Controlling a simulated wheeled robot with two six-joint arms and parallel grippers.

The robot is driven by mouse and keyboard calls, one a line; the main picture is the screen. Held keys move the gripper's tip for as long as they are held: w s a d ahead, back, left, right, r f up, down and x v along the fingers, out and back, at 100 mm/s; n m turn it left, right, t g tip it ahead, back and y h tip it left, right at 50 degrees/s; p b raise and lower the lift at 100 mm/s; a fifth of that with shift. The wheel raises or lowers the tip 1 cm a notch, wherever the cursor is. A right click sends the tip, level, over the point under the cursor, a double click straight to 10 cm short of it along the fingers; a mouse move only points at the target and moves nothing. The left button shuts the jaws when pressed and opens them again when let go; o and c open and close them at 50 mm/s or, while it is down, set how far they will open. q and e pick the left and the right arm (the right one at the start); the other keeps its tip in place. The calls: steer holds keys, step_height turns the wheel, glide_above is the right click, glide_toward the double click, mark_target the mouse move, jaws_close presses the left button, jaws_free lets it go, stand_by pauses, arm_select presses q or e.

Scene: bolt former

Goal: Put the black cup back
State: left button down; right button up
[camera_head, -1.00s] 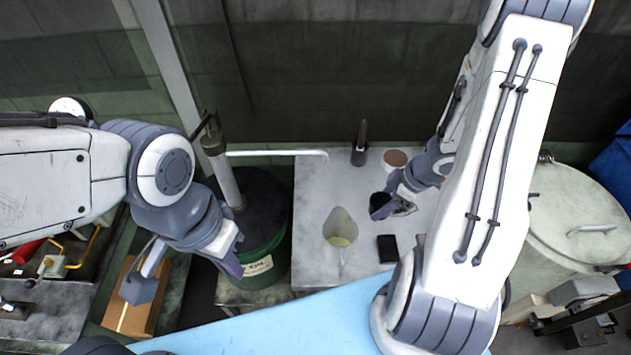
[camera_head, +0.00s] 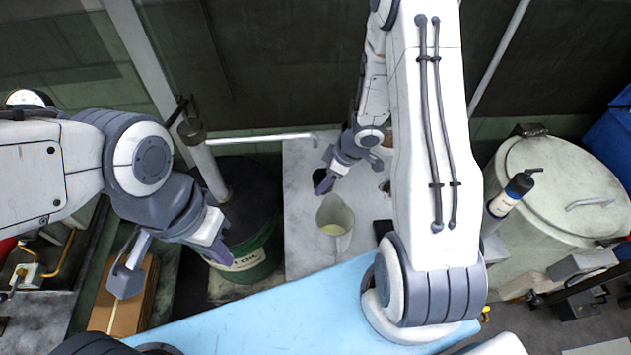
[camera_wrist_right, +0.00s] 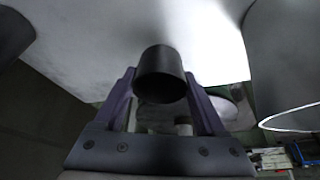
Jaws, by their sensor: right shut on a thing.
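The black cup (camera_head: 321,182) is in my right gripper (camera_head: 328,172), over the back left part of the grey table (camera_head: 304,250). In the right wrist view, the black cup (camera_wrist_right: 160,68) sits between the two fingers of my right gripper (camera_wrist_right: 160,95), which is shut on it. I cannot tell whether the cup touches the table. My left gripper (camera_head: 168,264) is open and empty, left of the table near the green bucket.
A pitcher (camera_head: 336,215) with yellowish liquid stands just in front of the cup. A black flat object (camera_head: 382,229) lies to its right, partly behind my right arm. A green oil bucket (camera_head: 257,262), a lidded drum (camera_head: 560,175) and a dark-topped bottle (camera_head: 511,192) flank the table.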

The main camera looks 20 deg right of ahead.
steer(key=shift+w+a+f+b, duration=0.2)
steer(key=shift+w+a+f, duration=0.2)
steer(key=shift+a+f, duration=0.15)
steer(key=shift+w+a+f+b, duration=0.15)
steer(key=shift+w+a+f, duration=0.2)
steer(key=shift+a+f, duration=0.2)
steer(key=shift+r, duration=0.1)
steer(key=shift+f, duration=0.25)
steer(key=o, duration=1.5)
steer(key=shift+c, duration=0.2)
steer(key=shift+r, duration=0.15)
